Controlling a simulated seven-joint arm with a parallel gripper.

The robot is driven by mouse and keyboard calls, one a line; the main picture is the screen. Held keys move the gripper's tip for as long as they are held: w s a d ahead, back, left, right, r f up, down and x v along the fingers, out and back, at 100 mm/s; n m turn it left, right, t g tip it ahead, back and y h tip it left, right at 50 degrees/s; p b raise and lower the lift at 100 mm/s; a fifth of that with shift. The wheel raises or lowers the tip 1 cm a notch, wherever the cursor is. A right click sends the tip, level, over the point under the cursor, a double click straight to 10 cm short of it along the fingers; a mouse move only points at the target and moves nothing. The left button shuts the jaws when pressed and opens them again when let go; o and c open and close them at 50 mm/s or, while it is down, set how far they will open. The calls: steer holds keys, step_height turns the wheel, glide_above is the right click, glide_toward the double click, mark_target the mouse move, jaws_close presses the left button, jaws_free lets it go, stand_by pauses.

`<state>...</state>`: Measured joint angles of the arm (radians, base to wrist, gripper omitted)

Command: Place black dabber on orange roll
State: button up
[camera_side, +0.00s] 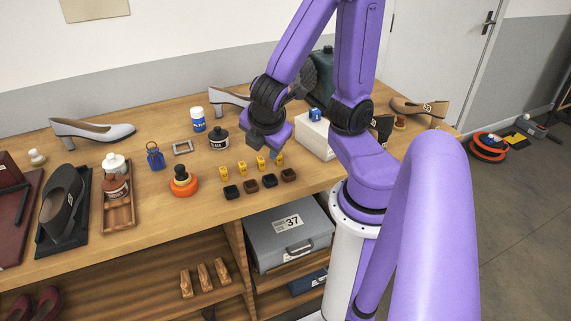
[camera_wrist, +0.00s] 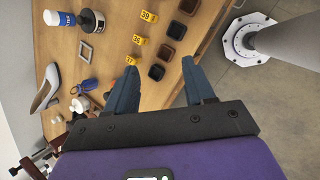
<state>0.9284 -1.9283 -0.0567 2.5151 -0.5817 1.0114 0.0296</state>
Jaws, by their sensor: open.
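A squat black bottle with a pale label (camera_side: 218,138), which looks like the black dabber, stands upright on the bench. It also shows at the top left of the wrist view (camera_wrist: 90,21). In the wrist view the roll is mostly hidden behind one finger. My gripper (camera_side: 265,152) is open and empty. It points down above the yellow number markers, right of the bottle. Its fingers (camera_wrist: 159,66) stand apart in the wrist view.
Several dark blocks (camera_side: 250,186) sit before yellow markers (camera_side: 242,168). A wooden tray (camera_side: 119,218) holds two bottles. A silver shoe (camera_side: 90,130) and white box (camera_side: 315,137) flank the area.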

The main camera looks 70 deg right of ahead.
steer(key=s+a+r+m+g+y, duration=0.2)
steer(key=s+a+m+g+y, duration=0.1)
steer(key=s+a+y, duration=0.2)
steer(key=s+a, duration=0.2)
steer(key=s, duration=0.1)
steer(key=shift+a+y, duration=0.3)
steer(key=shift+a, duration=0.1)
